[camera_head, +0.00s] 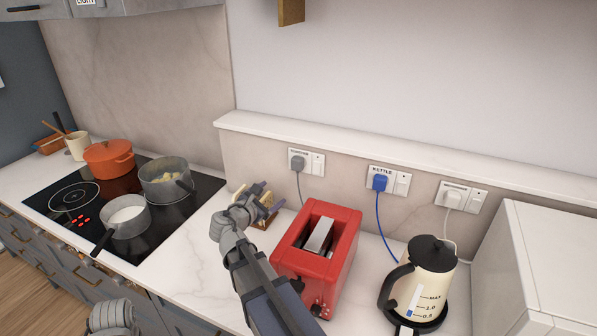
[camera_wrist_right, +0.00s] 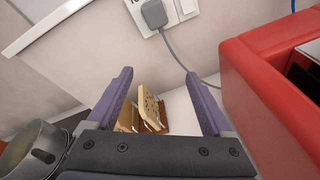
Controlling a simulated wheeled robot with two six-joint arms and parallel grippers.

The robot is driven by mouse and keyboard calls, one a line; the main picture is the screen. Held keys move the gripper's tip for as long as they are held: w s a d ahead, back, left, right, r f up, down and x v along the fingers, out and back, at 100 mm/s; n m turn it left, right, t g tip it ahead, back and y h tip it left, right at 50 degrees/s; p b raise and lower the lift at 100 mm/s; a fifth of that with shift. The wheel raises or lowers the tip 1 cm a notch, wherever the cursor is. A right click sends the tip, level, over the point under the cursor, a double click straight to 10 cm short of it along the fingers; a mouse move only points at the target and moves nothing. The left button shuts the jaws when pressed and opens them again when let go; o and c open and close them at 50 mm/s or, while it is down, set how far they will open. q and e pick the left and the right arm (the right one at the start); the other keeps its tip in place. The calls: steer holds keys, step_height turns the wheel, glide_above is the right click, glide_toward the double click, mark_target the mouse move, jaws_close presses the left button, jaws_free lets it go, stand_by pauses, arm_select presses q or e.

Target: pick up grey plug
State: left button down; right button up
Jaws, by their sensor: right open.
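The grey plug (camera_head: 297,162) sits in the left wall socket, with its grey cord hanging down behind the toaster. It also shows at the top of the right wrist view (camera_wrist_right: 154,14). My right gripper (camera_head: 262,197) is over the counter, left of the toaster and below the plug. In the right wrist view its two fingers (camera_wrist_right: 158,76) are wide apart with nothing gripped, and the plug lies beyond the tips, apart from them. Part of my left arm shows at the bottom left, but its gripper is out of sight.
A red toaster (camera_head: 288,262) stands close right of my right arm. A wooden rack with toast (camera_wrist_right: 150,112) is below the fingers. A blue plug (camera_head: 379,182) and a white plug (camera_head: 453,199) are in other sockets. A kettle (camera_head: 430,275) and a hob with pots (camera_head: 60,215) flank the counter.

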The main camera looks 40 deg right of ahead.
mark_target(296, 161)
steer(key=shift+w+d+r+n+t+h+b, duration=0.2)
steer(key=shift+w+d+r+n+h, duration=0.5)
steer(key=shift+d, duration=1.55)
steer(key=shift+w+d+r+n+t+h+b, duration=0.15)
steer(key=shift+w+d+r+n+t, duration=0.2)
steer(key=shift+w+d+r+n, duration=1.35)
steer(key=shift+d+f+n+t+h+b, duration=0.2)
steer(key=shift+d+f+n+h, duration=0.3)
steer(key=shift+d, duration=2.35)
steer(key=shift+r, duration=0.15)
steer(key=shift+c, duration=0.2)
jaws_close()
